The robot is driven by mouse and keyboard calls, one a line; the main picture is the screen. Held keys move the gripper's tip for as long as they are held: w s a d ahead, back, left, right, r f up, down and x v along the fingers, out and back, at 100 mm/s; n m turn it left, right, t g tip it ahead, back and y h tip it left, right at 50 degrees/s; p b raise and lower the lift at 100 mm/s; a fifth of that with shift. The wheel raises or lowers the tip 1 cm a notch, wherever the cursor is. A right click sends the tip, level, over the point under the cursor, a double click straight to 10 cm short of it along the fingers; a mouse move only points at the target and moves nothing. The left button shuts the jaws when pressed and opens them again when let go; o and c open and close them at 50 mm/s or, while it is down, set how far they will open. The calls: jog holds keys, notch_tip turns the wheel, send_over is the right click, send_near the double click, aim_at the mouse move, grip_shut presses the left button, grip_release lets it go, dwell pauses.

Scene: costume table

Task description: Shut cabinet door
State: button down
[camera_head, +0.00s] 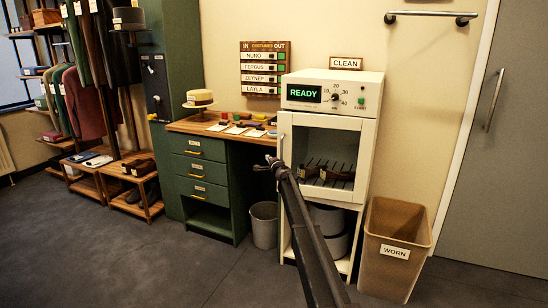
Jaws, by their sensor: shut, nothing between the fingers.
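The white cabinet (360,192) stands against the wall, right of the green desk. Its white-framed door (330,122) has a window and a vertical handle (281,147) at its left edge. A rack and dark shoes (318,173) show through the window. The door looks flush or nearly flush with the cabinet; I cannot tell whether a small gap remains. My dark arm crosses in front of the door's lower left. My gripper (268,163) is small in view, shut and empty, near the door's left edge below the handle. I cannot tell whether it touches the door.
A control box (331,90) reading READY tops the cabinet. A brown WORN bin (396,245) stands to the right and a grey bin (264,226) to the left. The green desk (208,185) with drawers is further left. The floor in front is clear.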

jog(key=s+a, duration=0.2)
jog(key=s, duration=0.4)
jog(key=shift+s+a, duration=0.1)
jog(key=shift+s, duration=0.1)
jog(key=s+f+n+g+y, duration=0.1)
jog(key=s+f+n+g, duration=0.25)
jog(key=s, duration=0.75)
jog(key=s+f+n+g, duration=0.3)
jog(key=s+f+n, duration=0.15)
jog(key=s, duration=0.65)
jog(key=s+f+n+g+y, duration=0.1)
jog(key=s+f+n+g, duration=0.25)
jog(key=s, duration=0.75)
jog(key=s+d+f+n+g+h, duration=0.1)
jog(key=s+d, duration=0.3)
jog(key=s, duration=0.6)
jog(key=s+d+f+n+g+h, duration=0.1)
jog(key=s+d+f+g+h, duration=0.2)
jog(key=s, duration=0.6)
jog(key=s+d+f+n+g+h, duration=0.1)
jog(key=s+d+f+g+h, duration=0.2)
jog(key=s, duration=0.7)
jog(key=shift+s+d+h, duration=0.3)
jog(key=shift+d, duration=0.95)
jog(key=shift+s, duration=0.1)
